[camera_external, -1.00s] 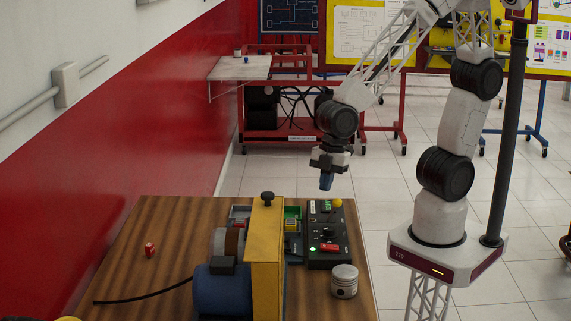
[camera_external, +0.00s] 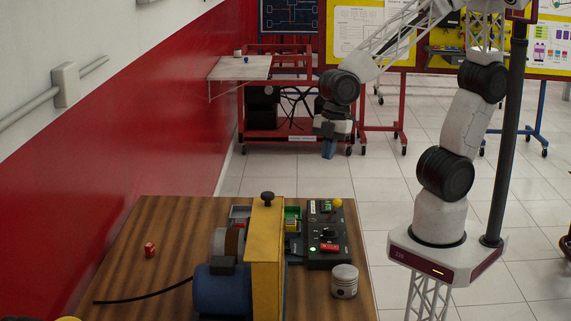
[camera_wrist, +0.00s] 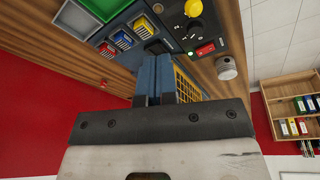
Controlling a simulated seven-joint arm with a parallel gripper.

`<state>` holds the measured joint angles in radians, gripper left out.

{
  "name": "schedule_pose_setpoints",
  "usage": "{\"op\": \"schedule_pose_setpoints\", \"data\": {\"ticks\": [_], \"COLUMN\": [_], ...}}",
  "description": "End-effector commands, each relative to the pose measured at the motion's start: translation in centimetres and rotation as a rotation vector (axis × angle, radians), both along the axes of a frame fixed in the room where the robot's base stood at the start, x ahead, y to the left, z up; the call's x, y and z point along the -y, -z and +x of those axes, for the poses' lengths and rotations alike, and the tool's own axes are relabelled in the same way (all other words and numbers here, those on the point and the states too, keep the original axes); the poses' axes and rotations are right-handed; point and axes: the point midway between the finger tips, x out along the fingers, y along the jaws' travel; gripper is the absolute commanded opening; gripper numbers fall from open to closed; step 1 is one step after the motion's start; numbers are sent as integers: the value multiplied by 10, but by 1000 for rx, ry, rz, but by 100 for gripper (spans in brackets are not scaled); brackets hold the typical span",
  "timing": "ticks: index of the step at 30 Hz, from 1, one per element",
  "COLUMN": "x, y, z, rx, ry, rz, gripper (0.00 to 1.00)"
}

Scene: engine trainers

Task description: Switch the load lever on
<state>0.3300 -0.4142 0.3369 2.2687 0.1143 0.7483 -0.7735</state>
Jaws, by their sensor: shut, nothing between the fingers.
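A black control panel (camera_external: 326,252) sits at the right side of the wooden table. It carries a lever with a yellow ball (camera_external: 337,203) at its far end, a black knob and a red switch (camera_external: 329,247). A small green light glows beside the switch. The yellow ball (camera_wrist: 193,8) also shows at the top of the wrist view, with the red switch (camera_wrist: 205,49) below it. I cannot tell the lever's exact angle. My gripper (camera_external: 328,153) is shut and empty, pointing down well above the panel and touching nothing. Its blue fingers (camera_wrist: 156,62) show in the wrist view.
A yellow guard (camera_external: 266,260) and blue motor (camera_external: 222,289) stand left of the panel. A silver piston (camera_external: 344,281) stands at its near right. Colored bins (camera_external: 292,219) lie behind the guard. A small red block (camera_external: 150,250) sits at left. Air around my gripper is clear.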

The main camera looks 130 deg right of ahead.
Motion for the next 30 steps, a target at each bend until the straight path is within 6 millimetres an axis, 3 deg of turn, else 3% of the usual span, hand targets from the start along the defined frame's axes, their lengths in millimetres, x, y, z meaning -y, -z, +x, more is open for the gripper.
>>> {"op": "schedule_pose_setpoints", "data": {"ticks": [9, 30], "x": [-6, -15], "y": [-27, -34], "z": [-13, -21], "rx": [1, 0], "ry": [-1, 13], "rz": [-1, 2], "gripper": [0, 0]}}
